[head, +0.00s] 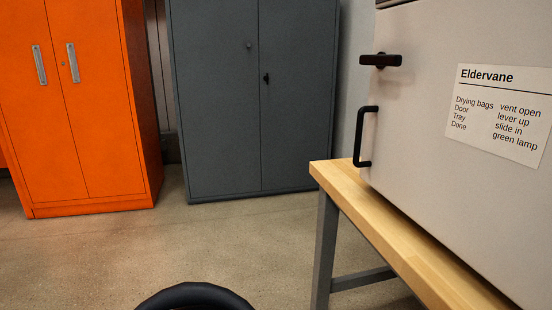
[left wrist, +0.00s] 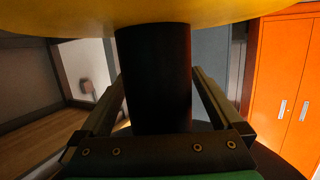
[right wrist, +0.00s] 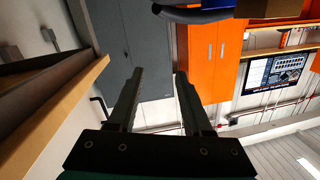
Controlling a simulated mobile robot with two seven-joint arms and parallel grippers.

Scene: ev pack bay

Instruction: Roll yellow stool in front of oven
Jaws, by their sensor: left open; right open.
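The yellow underside of the stool (left wrist: 160,14) spans the top of the left wrist view, with its dark post (left wrist: 155,70) below it. My left gripper (left wrist: 155,76) is open, its fingers on either side of the post; contact cannot be told. A black curved rim (head: 195,297) shows at the bottom of the head view, probably part of the stool. The oven (head: 425,90) is a pale box labelled Eldervane, with a black handle and lever, at right. My right gripper (right wrist: 156,75) is open and empty. Neither gripper shows in the head view.
The oven stands on a wood-topped bench (head: 345,185) with grey legs, its corner jutting toward the middle. An orange cabinet (head: 85,110) and a grey cabinet (head: 250,130) stand at the back. The floor (head: 130,250) between them and the bench is clear.

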